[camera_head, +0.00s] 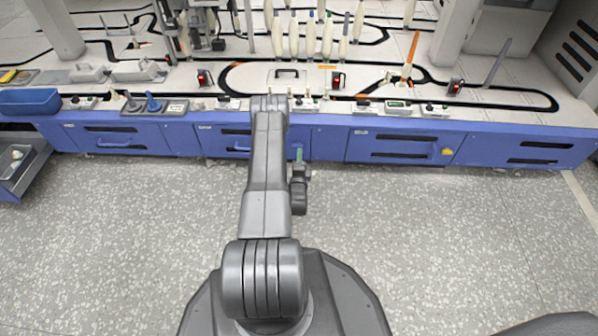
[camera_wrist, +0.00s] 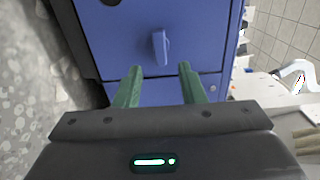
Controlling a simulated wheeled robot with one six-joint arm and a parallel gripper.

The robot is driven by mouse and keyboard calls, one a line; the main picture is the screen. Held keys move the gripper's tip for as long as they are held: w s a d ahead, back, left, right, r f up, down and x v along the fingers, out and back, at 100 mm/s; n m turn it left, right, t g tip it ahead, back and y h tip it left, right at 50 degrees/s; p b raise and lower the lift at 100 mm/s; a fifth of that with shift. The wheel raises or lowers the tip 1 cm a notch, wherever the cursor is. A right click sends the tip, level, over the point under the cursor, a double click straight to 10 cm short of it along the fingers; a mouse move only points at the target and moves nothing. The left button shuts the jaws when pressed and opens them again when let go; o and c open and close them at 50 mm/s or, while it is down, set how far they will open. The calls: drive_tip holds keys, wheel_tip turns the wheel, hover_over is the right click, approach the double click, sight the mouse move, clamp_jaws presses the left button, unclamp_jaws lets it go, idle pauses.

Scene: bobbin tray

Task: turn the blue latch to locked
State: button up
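The blue latch (camera_wrist: 161,47) is a small raised handle on the blue panel (camera_wrist: 120,40) in the wrist view, its long side running up and down in the picture. My gripper (camera_wrist: 160,69) has two green fingers spread apart, with nothing between them. The latch stands just beyond the fingertips, in line with the gap, and seems apart from them. In the head view my gripper (camera_head: 298,153) is small and partly hidden by my arm, close to the blue cabinet front (camera_head: 325,145). The latch cannot be made out clearly there.
The worktop (camera_head: 500,95) above carries bobbins (camera_head: 310,38), black track and small control boxes. A yellow knob (camera_head: 447,151) sits on the cabinet front to the right. A blue bin (camera_head: 28,101) is at the left. The speckled floor (camera_head: 420,250) in front is clear.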

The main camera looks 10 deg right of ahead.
sight(300, 144)
drive_tip(key=p+v, duration=0.2)
drive_tip(key=v, duration=0.8)
drive_tip(key=shift+p, duration=0.3)
drive_tip(key=b+x, duration=0.4)
drive_tip(key=x, duration=1)
drive_tip(key=shift+b, duration=0.3)
drive_tip(key=shift+s, duration=0.1)
